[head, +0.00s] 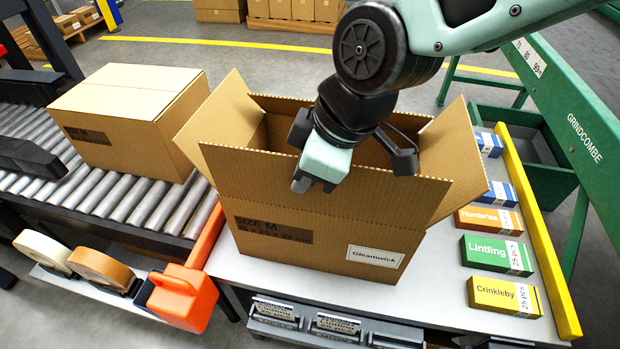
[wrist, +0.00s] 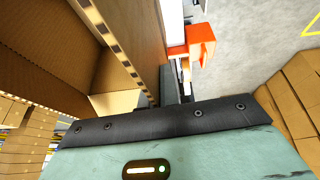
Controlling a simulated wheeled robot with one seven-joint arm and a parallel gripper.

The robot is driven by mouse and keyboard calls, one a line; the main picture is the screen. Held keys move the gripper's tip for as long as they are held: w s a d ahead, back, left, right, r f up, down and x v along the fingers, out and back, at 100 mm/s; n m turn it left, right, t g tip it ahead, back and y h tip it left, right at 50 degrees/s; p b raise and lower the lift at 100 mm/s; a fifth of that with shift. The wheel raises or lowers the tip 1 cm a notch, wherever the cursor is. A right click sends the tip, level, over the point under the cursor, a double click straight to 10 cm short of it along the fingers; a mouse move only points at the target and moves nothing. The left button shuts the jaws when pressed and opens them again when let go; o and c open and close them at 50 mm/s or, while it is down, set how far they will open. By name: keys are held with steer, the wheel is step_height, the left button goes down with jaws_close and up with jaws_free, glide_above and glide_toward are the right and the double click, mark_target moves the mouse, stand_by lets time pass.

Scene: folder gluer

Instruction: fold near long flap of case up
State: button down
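The open brown case (head: 300,240) stands on the white bench in the head view, marked "SIZE M" and "Gleamwick". Its near long flap (head: 240,172) stands raised above the near wall, its corrugated top edge showing. The left flap (head: 218,120) and right flap (head: 462,165) lean outward. My gripper (head: 305,184) hangs at the middle of the near flap, its teal part overlapping the flap's outer face. Contact cannot be told. In the wrist view the flap (wrist: 138,35) rises beyond my teal hand, with the case interior to its left. The fingertips are unclear, so their opening cannot be told.
A closed case (head: 125,110) sits on the roller conveyor (head: 150,198) at left. An orange tape dispenser (head: 183,297) and tape rolls (head: 98,268) lie at front left. Several small cartons (head: 497,255) line the right, beside a yellow rail (head: 540,230) and green machine frame (head: 570,100).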

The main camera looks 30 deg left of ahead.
steer(key=shift+s+d+f+n+t+y+b, duration=0.1)
steer(key=shift+s+d+f+t+b, duration=0.1)
steer(key=shift+s+t+b, duration=0.5)
steer(key=shift+s+d+f+n+t+y+b, duration=0.15)
steer(key=shift+s+b, duration=0.15)
steer(key=shift+b, duration=0.85)
steer(key=shift+s+d+f+n+t+y+b, duration=0.1)
steer(key=shift+s+f+t+b, duration=0.1)
steer(key=shift+s+t+b, duration=0.5)
steer(key=shift+w+f+g, duration=0.1)
steer(key=shift+f+g, duration=0.1)
steer(key=shift+g, duration=0.05)
steer(key=c, duration=1.6)
jaws_free()
steer(key=shift+c, duration=0.2)
steer(key=shift+w+r, duration=0.1)
steer(key=shift+r, duration=0.05)
steer(key=p+v, duration=0.3)
steer(key=v, duration=1.4)
steer(key=shift+r+p, duration=0.25)
steer(key=shift+p, duration=0.15)
